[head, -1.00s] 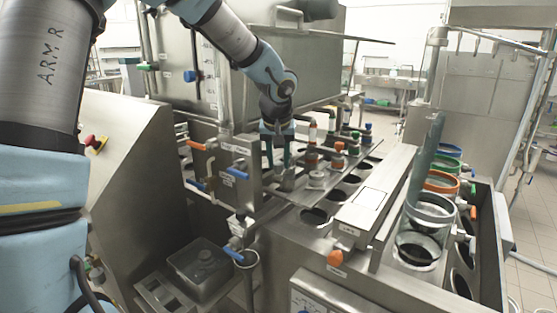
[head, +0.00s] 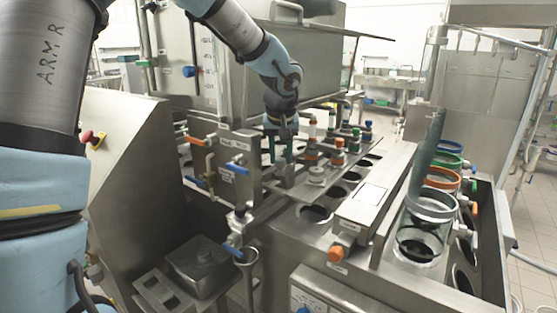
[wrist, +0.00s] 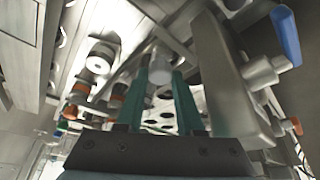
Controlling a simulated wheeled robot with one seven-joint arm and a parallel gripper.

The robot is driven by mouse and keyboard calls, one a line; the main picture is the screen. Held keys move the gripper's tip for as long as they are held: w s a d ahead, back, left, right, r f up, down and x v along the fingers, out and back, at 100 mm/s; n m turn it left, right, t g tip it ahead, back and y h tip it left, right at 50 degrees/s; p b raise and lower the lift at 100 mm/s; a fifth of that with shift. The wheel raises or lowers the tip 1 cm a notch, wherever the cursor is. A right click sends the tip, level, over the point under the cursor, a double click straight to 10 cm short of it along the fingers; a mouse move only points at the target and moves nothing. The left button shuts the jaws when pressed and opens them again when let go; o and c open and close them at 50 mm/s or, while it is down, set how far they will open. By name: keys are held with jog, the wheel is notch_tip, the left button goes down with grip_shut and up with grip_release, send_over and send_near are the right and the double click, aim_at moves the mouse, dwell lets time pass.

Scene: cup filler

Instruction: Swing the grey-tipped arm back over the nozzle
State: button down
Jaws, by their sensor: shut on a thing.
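My gripper (head: 281,157) points down over the steel counter, its two green fingers closed on a grey tip (wrist: 160,68). The grey tip is a short, pale cylinder between the fingertips in the wrist view. In the head view the fingers and nearby fittings mostly hide it. A slim metal bar (head: 266,210) runs from the valve block toward the gripper; I cannot tell for sure that it is the arm bearing the tip. I cannot clearly pick out the nozzle, or tell whether the tip is over it.
Valves with a blue handle (head: 236,168) and an orange handle (head: 188,140) stand just left of the gripper. Several capped fittings (head: 338,153) stand close on its right. A glass cylinder (head: 424,225) is farther right. A lidded steel container (head: 200,265) is at lower left.

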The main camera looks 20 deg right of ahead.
jog(key=d+n+y+b, duration=0.1)
jog(key=d+n, duration=0.2)
jog(key=s+d+n+y+b, duration=0.1)
jog(key=d+n+b, duration=0.1)
jog(key=d+n, duration=0.2)
jog(key=d+n+y+b, duration=0.2)
jog(key=d+n, duration=0.1)
jog(key=n, duration=0.1)
jog(key=shift+s+d+r, duration=0.15)
jog(key=shift+s, duration=0.05)
jog(key=shift+w+d+n+g+y+p, duration=0.35)
jog(key=shift+d+n+p, duration=0.35)
jog(key=shift+n, duration=0.5)
jog(key=shift+w, duration=0.1)
jog(key=c, duration=0.8)
grip_release()
jog(key=shift+d, duration=0.1)
